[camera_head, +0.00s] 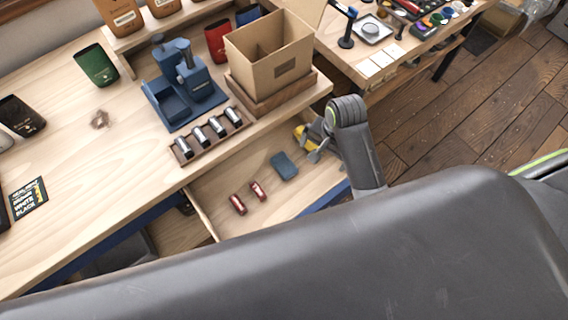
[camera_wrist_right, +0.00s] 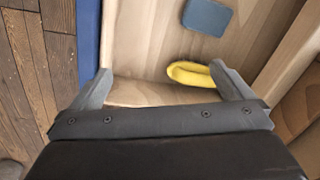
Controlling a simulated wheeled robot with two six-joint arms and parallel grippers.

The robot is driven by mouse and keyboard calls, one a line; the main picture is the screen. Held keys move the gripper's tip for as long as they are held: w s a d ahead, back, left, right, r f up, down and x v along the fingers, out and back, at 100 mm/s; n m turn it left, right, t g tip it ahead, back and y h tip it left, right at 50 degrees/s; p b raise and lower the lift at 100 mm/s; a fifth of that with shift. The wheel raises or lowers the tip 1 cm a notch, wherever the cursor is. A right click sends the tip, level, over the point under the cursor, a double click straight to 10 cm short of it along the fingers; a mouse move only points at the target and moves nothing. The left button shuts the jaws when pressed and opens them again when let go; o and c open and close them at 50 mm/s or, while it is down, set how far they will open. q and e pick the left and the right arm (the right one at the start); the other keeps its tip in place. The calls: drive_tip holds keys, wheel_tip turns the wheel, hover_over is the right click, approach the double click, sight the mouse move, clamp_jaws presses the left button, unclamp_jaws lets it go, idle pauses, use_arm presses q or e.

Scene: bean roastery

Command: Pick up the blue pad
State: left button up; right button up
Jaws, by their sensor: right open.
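The blue pad (camera_head: 284,165) lies flat in an open wooden drawer (camera_head: 221,195) below the worktop, to the right of two small red items. It also shows at the top of the right wrist view (camera_wrist_right: 207,17), beyond the fingertips and clear of them. My right gripper (camera_head: 315,144) is over the drawer's right end, open and empty, its fingers spread in the right wrist view (camera_wrist_right: 163,76). A yellow object (camera_wrist_right: 190,73) lies near its right fingertip, between the gripper and the pad. My left gripper is not in view.
Two red items (camera_head: 238,204) (camera_head: 258,190) lie in the drawer. The worktop above carries a rack of metal cylinders (camera_head: 180,151), a blue press-like device (camera_head: 184,85) and a cardboard box (camera_head: 268,52).

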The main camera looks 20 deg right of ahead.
drive_tip(key=w+a+r+m+g+y, duration=0.1)
drive_tip(key=w+a+r+m+g, duration=0.2)
drive_tip(key=w+a, duration=0.45)
drive_tip(key=m+t, duration=0.1)
hover_over(284, 163)
drive_tip(key=f, duration=1.1)
drive_tip(key=shift+w+d+f, duration=0.15)
drive_tip(key=shift+d+f, duration=0.1)
drive_tip(key=shift+s+a+f, duration=0.1)
drive_tip(key=shift+s+f, duration=0.05)
drive_tip(key=shift+f, duration=1.1)
drive_tip(key=shift+s+a+f, duration=0.1)
drive_tip(key=shift+f, duration=1.15)
drive_tip(key=c, duration=0.9)
